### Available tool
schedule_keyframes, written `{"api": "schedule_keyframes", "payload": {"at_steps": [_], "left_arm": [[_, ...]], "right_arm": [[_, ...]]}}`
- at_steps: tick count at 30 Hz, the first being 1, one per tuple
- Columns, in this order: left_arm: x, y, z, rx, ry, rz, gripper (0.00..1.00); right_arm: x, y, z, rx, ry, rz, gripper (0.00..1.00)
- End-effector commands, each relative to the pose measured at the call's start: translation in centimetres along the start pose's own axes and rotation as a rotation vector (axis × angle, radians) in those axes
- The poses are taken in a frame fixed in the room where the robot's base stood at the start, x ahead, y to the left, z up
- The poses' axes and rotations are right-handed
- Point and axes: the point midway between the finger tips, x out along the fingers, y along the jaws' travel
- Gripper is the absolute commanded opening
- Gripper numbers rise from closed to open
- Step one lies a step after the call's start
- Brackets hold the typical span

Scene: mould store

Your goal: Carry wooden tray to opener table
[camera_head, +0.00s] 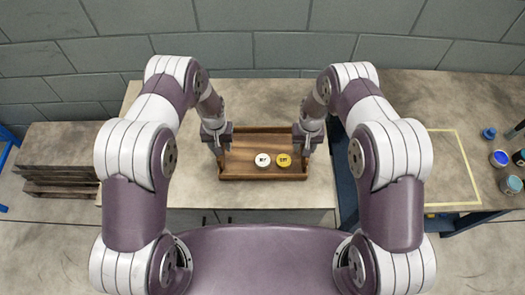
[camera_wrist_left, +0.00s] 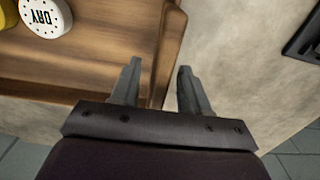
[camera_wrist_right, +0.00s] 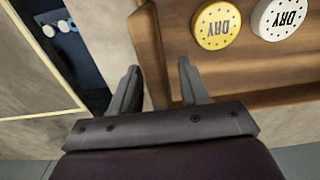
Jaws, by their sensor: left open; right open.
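The wooden tray (camera_head: 262,142) lies on the stone-topped table in front of me. A white round tin (camera_head: 262,160) and a yellow round tin (camera_head: 283,160) sit in it near its front wall; both read "DRY" in the right wrist view. My left gripper (camera_head: 219,160) is open at the tray's left side wall, its fingers on either side of the wall (camera_wrist_left: 165,50). My right gripper (camera_head: 306,157) is open at the right side wall, its fingers on either side of that wall (camera_wrist_right: 150,50). I cannot tell whether any finger touches the wood.
To the right, past a dark blue gap (camera_head: 346,190), stands another table (camera_head: 410,110) with a yellow outlined rectangle (camera_head: 455,205) and several small pots at its right end. Dark wooden slats (camera_head: 62,181) lie at the left. A grey block wall (camera_head: 260,50) closes the back.

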Motion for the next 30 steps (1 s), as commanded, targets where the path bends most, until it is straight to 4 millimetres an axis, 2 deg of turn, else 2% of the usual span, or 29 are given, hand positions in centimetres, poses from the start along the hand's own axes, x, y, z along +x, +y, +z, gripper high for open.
{"api": "schedule_keyframes", "payload": {"at_steps": [10,14,15,25,30], "left_arm": [[0.4,0.0,0.0,0.0,0.0,0.0,0.45],[0.3,0.0,0.0,0.0,0.0,0.0,0.03],[0.3,0.0,0.0,0.0,0.0,0.0,0.0],[0.0,0.0,-0.1,0.0,0.001,0.0,0.0],[-2.0,0.0,-0.1,0.0,0.001,0.0,0.0]], "right_arm": [[0.3,0.0,0.0,0.0,0.001,0.0,0.45],[0.3,0.0,0.0,0.0,0.001,0.0,0.03],[0.3,0.0,0.0,0.0,0.001,0.0,0.0],[0.0,0.0,-0.1,0.0,0.002,0.0,0.0],[-2.0,0.0,-0.1,0.0,0.002,0.0,0.0]]}}
